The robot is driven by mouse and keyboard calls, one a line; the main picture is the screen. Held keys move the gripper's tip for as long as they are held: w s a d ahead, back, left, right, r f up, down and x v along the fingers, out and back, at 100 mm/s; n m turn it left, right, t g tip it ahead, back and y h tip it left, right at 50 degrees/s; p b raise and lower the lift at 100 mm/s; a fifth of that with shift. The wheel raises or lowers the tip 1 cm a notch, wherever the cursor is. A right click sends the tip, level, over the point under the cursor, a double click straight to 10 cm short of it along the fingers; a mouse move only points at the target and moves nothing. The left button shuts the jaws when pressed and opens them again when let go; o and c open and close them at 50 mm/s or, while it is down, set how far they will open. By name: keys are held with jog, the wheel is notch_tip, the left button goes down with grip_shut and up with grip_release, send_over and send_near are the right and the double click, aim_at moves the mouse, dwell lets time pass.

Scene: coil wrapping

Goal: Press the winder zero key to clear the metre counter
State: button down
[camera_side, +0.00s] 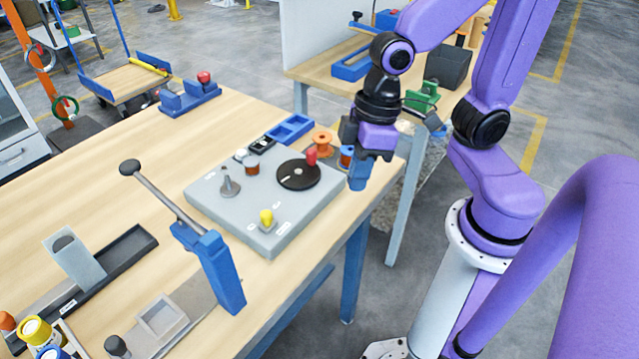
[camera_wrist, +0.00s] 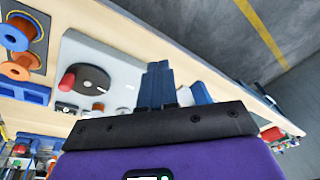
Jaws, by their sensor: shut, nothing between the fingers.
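The winder (camera_side: 215,203) is a flat grey box on the wooden table, with a black disc (camera_side: 291,179) and red knob (camera_side: 311,156), a grey post (camera_side: 229,186) and a yellow-topped knob (camera_side: 266,218). A small dark unit (camera_side: 262,145), perhaps the metre counter, is at its back edge. The zero key is too small to tell from the other small parts. My gripper (camera_side: 359,176) is shut and empty, blue fingers pointing down, right of the winder and apart from it. In the wrist view the shut fingers (camera_wrist: 157,85) stand beside the grey winder (camera_wrist: 112,62).
Orange (camera_side: 323,141) and blue spools stand behind the winder, beside a blue tray (camera_side: 290,129). A blue stand with a long black-knobbed lever (camera_side: 213,262) rises at the front left. Bare tabletop (camera_side: 110,215) lies left of the winder.

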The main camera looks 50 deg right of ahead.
jog(key=s+d+n+h, duration=0.1)
jog(key=s+d+n, duration=0.2)
jog(key=s+d, duration=0.2)
jog(key=shift+s+r+n+h, duration=0.3)
jog(key=shift+s+r, duration=0.15)
jog(key=shift+s, duration=0.1)
dwell(1.4)
